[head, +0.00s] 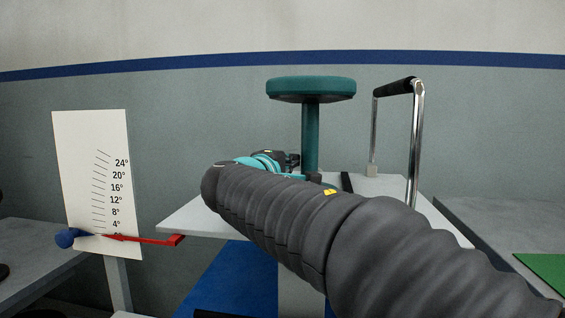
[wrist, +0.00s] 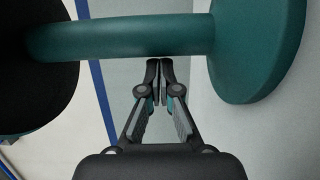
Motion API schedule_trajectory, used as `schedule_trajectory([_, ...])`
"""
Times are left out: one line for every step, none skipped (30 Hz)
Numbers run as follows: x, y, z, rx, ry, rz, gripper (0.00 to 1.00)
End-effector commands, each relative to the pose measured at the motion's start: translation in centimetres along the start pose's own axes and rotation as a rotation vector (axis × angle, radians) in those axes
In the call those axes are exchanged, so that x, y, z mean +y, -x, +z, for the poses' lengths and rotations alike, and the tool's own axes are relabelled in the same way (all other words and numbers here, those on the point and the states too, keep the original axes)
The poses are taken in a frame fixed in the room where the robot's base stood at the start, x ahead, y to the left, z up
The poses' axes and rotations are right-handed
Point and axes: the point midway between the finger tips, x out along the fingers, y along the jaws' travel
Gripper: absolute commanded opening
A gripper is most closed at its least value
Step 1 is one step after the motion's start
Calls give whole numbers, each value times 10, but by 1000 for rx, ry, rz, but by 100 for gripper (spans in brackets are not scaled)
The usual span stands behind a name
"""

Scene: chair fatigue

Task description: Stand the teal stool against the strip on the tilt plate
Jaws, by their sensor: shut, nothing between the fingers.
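The teal stool (head: 311,90) stands upright on the pale tilt plate (head: 190,216) in the head view. Its round base is mostly hidden behind my arm. The black strip (head: 346,182) lies on the plate just right of the base; whether they touch is hidden. My gripper (head: 294,160) is left of the stool's column, low down. In the wrist view the stool's column (wrist: 125,37) runs across the top, between the dark seat underside and the teal base. My gripper (wrist: 160,66) is shut and empty, its tips close to the column; contact cannot be told.
A chrome handle (head: 416,145) with a black grip rises at the plate's right. An angle scale (head: 90,180) with a red pointer (head: 150,239) and blue knob (head: 67,238) stands left. Grey tables flank the plate, the right one bearing a green mat (head: 545,268).

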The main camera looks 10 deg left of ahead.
Motion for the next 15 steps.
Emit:
schedule_trajectory([0,0,0,0,0,0,0])
schedule_trajectory([0,0,0,0,0,0,0])
schedule_trajectory([0,0,0,-1,0,0,0])
schedule_trajectory([0,0,0,-1,0,0,0])
schedule_trajectory([0,0,0,-1,0,0,0])
schedule_trajectory([0,0,2,-1,-1,0,0])
schedule_trajectory([-1,-1,3,-2,-1,0,0])
schedule_trajectory([-2,-2,6,-3,-1,1,0])
schedule_trajectory([-2,-3,10,-4,-2,1,0])
schedule_trajectory([-3,-3,13,-5,-2,1,0])
schedule_trajectory([-3,-4,16,-5,-2,1,0])
schedule_trajectory([-3,-5,20,-4,-3,1,0])
schedule_trajectory([-3,-6,22,-5,-2,1,0])
schedule_trajectory([-2,-6,24,-5,-2,0,0])
schedule_trajectory([-1,-7,25,-7,-1,0,0])
